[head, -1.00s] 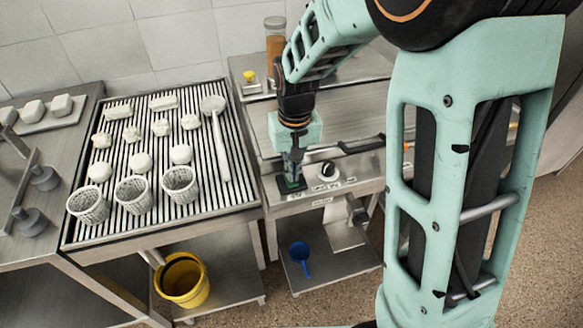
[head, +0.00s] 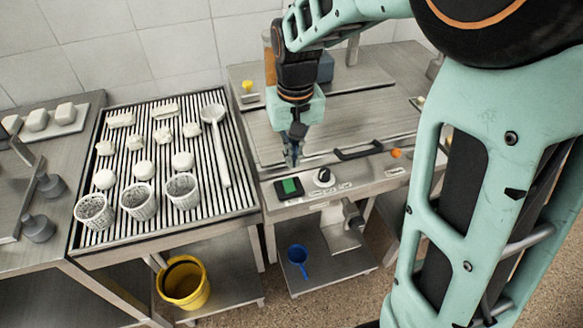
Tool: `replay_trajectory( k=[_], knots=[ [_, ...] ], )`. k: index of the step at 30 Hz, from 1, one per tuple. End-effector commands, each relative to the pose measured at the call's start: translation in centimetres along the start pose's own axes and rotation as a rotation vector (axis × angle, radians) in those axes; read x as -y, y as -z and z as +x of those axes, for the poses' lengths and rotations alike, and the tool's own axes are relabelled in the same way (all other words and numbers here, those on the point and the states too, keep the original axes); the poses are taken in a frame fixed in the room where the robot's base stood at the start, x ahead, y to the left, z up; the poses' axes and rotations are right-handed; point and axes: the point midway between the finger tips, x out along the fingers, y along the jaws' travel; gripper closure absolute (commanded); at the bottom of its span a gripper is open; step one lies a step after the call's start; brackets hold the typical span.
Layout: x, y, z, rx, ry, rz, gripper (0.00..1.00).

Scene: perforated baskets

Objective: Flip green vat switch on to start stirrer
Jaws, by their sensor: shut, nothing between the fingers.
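The green switch (head: 290,186) sits in a black housing on the sloped front panel of the steel vat (head: 350,186). It shows uncovered, and I cannot tell its on or off position at this size. A black and white knob (head: 323,177) is just right of it. My gripper (head: 292,161) points down above the panel, a little behind the switch and apart from it in the picture. Its fingers are shut and hold nothing. The stirrer is not clearly visible.
A black handle (head: 360,150) and an orange button (head: 396,153) lie farther right on the vat. A slatted drain table (head: 240,199) with perforated baskets, white lumps and a ladle stands left. A yellow bucket (head: 184,282) and blue scoop (head: 299,258) are below.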

Motion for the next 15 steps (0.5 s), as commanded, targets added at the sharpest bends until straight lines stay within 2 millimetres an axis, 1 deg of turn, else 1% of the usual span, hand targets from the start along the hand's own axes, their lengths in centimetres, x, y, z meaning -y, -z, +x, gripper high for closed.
replay_trajectory(
  k=[1,3,6,10,15],
  knots=[
    [0.0,0.0,-1.1,-0.005,0.0,0.0,1.0],
    [0.0,-0.1,-2.2,-0.004,0.0,0.0,1.0],
    [0.0,-0.3,-3.3,-0.002,0.0,-0.001,1.0],
    [0.0,-0.4,-4.0,-0.001,0.0,-0.001,1.0],
    [0.0,-0.5,-4.1,0.0,0.0,-0.001,1.0]
  ],
)
